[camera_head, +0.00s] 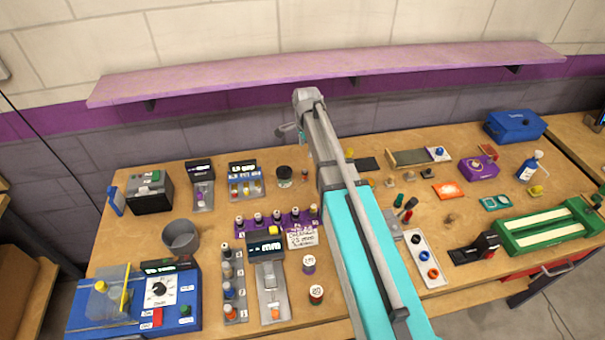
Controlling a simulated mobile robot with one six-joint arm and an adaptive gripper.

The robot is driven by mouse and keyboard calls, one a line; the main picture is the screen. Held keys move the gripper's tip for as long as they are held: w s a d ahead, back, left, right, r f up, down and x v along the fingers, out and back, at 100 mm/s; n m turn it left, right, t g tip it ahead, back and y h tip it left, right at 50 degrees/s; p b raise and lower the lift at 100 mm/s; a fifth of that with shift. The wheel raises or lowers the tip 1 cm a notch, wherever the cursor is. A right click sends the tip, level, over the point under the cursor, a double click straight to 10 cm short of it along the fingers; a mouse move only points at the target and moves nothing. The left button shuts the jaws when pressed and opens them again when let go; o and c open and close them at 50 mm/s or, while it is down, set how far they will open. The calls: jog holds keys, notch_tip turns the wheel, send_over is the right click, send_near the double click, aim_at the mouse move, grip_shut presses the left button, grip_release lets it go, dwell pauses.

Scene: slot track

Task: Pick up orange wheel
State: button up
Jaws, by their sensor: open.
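The orange wheel (433,273) is a small orange ring with a dark centre. It lies at the near end of a white tray (437,282), right of my arm. A blue ring (424,255) and a dark ring lie behind it in the same tray. My arm reaches across the middle of the bench toward the wall. My gripper (289,132) shows only small and in part at the arm's far end, open, high above the bench's back edge. It is far from the orange wheel, up and to the left.
A green fixture (548,228) stands right of the tray, with a black device (487,243) between them. Screwdrivers and small parts lie behind the tray. Several devices and a grey cup (180,238) fill the left side. A purple shelf (250,70) runs along the wall.

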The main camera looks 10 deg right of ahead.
aim_at(305, 171)
jog(key=shift+f, duration=0.1)
notch_tip(305, 171, down, 8)
jog(key=b, duration=0.8)
jog(key=shift+f+b, duration=0.2)
jog(key=shift+b, duration=0.15)
jog(key=shift+a+f, duration=0.1)
jog(key=shift+f, duration=0.05)
dwell(0.4)
jog(key=shift+w+f+b, duration=0.15)
jog(key=shift+f+b, duration=2.3)
jog(key=shift+b, duration=0.15)
grip_shut()
